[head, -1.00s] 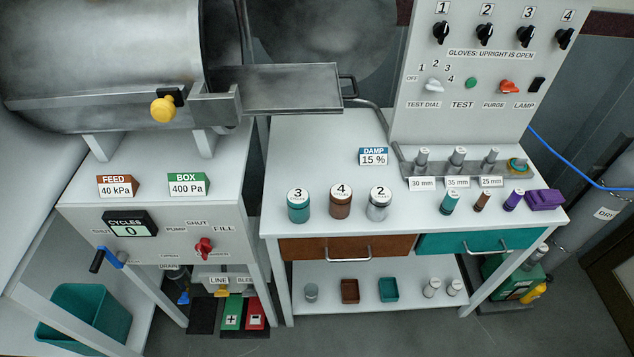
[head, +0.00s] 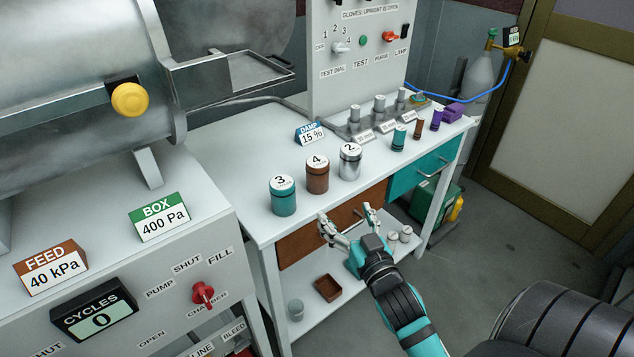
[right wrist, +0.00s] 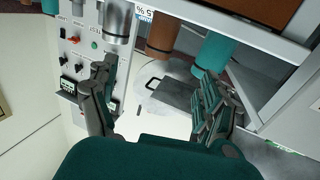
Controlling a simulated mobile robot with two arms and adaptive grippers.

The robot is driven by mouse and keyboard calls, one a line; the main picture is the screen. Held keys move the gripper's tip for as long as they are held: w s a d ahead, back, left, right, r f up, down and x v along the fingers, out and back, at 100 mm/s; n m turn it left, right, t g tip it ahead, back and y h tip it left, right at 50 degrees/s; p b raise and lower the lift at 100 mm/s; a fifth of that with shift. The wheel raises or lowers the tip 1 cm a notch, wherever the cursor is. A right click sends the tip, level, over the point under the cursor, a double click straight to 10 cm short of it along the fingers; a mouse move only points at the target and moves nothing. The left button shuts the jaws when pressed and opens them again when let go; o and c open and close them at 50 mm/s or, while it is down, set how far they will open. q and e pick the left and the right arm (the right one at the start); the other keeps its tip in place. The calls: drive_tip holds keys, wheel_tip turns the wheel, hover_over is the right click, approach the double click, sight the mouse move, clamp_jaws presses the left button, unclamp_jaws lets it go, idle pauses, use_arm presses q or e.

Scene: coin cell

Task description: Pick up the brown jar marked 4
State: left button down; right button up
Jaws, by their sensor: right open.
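The brown jar marked 4 (head: 317,178) stands upright on the white bench top, between the teal jar marked 3 (head: 284,200) and the silver jar marked 2 (head: 349,165). My right gripper (head: 346,211) is open and empty, in front of the bench edge and the brown drawer, nearer than the jars and apart from them. In the right wrist view, the brown jar (right wrist: 160,36) shows beyond the open fingers, with the silver jar (right wrist: 117,24) to its left and the teal jar (right wrist: 216,50) to its right. My left gripper is out of view.
The damp sign (head: 310,134) stands behind the jars. Small vials and a purple item (head: 453,111) are further right on the bench. The brown drawer (head: 300,248) has a protruding handle under the jars. A lower shelf holds a brown tray (head: 328,288).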

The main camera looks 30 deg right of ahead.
sight(322, 174)
drive_tip(key=p+x, duration=0.1)
drive_tip(key=x, duration=1)
drive_tip(key=shift+w+d+r, duration=0.1)
drive_tip(key=shift+w+r, duration=0.05)
drive_tip(key=shift+w, duration=0.25)
drive_tip(key=shift+p+x, duration=0.3)
drive_tip(key=shift+x, duration=2.4)
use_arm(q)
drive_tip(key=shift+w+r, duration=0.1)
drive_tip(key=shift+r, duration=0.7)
use_arm(e)
drive_tip(key=shift+r, duration=0.1)
drive_tip(key=shift+c, duration=0.3)
drive_tip(key=c, duration=1.1)
drive_tip(key=shift+c, duration=0.8)
drive_tip(key=shift+r, duration=0.15)
